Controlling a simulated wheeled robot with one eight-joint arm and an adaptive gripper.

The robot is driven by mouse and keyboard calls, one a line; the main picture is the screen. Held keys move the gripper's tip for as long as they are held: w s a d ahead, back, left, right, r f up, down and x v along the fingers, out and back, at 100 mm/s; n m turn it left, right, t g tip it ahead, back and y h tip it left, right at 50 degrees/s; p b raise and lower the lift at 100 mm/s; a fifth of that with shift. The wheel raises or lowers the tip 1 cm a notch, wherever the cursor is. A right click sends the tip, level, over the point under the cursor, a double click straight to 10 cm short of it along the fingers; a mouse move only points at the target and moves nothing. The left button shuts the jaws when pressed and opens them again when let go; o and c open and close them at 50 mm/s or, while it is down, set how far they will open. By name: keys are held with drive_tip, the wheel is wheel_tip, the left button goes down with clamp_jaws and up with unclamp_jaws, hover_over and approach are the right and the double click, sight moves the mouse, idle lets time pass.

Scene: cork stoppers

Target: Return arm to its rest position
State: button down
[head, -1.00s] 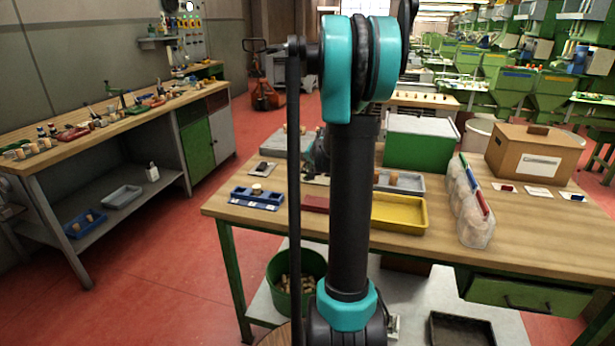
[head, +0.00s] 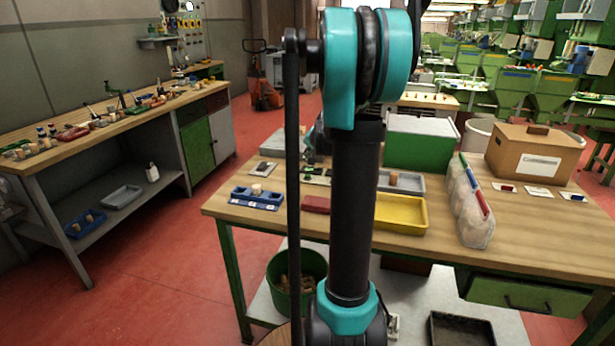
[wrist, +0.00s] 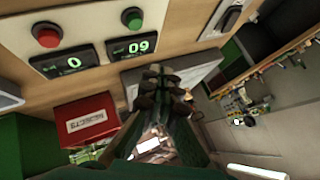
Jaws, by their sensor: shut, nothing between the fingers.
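My arm stands in the middle of the head view and covers part of the workbench (head: 470,215) behind it. My gripper (wrist: 166,80) shows in the wrist view as dark fingers drawn together, with nothing held. It is above the bench, near the counter displays (wrist: 100,56) reading 0 and 09. In the head view the gripper is mostly hidden behind my arm. A cork stopper (head: 256,188) stands on the blue holder (head: 262,204), and another cork (head: 393,178) stands in the grey tray (head: 412,184).
A green bucket (head: 297,285) is below. Red floor (head: 170,285) is open at left.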

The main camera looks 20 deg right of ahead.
idle(0.6)
